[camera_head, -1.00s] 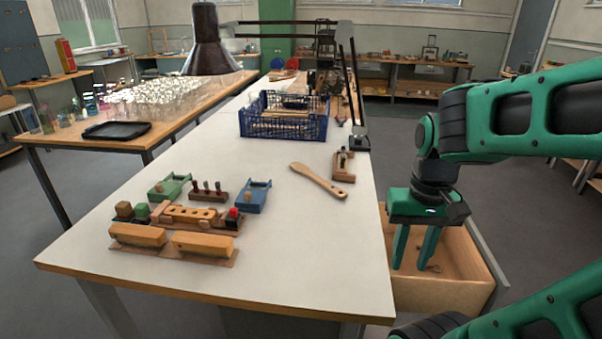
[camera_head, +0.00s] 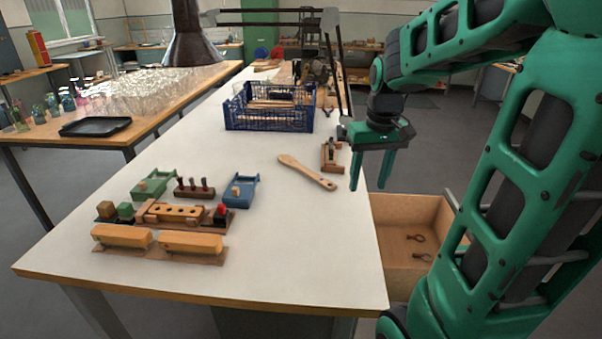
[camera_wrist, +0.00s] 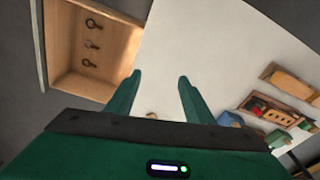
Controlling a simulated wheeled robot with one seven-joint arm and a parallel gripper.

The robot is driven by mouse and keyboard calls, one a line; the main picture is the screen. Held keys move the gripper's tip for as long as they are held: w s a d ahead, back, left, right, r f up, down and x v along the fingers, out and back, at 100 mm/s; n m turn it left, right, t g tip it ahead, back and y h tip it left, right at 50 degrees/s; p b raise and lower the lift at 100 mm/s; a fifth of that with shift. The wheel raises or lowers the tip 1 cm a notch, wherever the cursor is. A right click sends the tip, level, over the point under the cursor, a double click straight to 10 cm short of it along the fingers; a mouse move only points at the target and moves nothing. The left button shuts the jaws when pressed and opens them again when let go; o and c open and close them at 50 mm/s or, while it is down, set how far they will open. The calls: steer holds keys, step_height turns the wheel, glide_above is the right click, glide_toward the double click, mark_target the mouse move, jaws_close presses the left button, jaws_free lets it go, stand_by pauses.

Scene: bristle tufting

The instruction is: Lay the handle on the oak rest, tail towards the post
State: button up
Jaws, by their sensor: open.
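The handle (camera_head: 306,172) is a pale wooden paddle lying flat on the white table, its broad end toward the back left and its narrower end toward the front right. A low fixture with two yellowish wood blocks (camera_head: 190,243) lies on a brown base at the front left; I cannot tell for sure whether this is the oak rest. Which part is the post is also unclear. My gripper (camera_head: 369,188) is open and empty, fingers down, near the table's right edge, right of the handle. In the wrist view the open fingers (camera_wrist: 159,78) have nothing between them.
Green (camera_head: 154,184) and blue (camera_head: 241,190) fixtures and a peg rack (camera_head: 194,188) stand behind the front blocks. A small wooden device (camera_head: 332,156) is beside the handle. A blue crate (camera_head: 268,118) stands farther back. The table's front right is clear.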

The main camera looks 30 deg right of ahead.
steer(key=w+d+f+n+t, duration=0.1)
steer(key=w+d+n, duration=0.15)
steer(key=w, duration=0.85)
steer(key=w+d+f+n+t, duration=0.1)
steer(key=w+d, duration=0.2)
steer(key=w, duration=0.8)
steer(key=n+t+y, duration=0.1)
steer(key=n, duration=0.2)
glide_toward(303, 168)
steer(key=x, duration=0.8)
steer(key=shift+w, duration=0.15)
steer(key=shift+r, duration=0.1)
jaws_close()
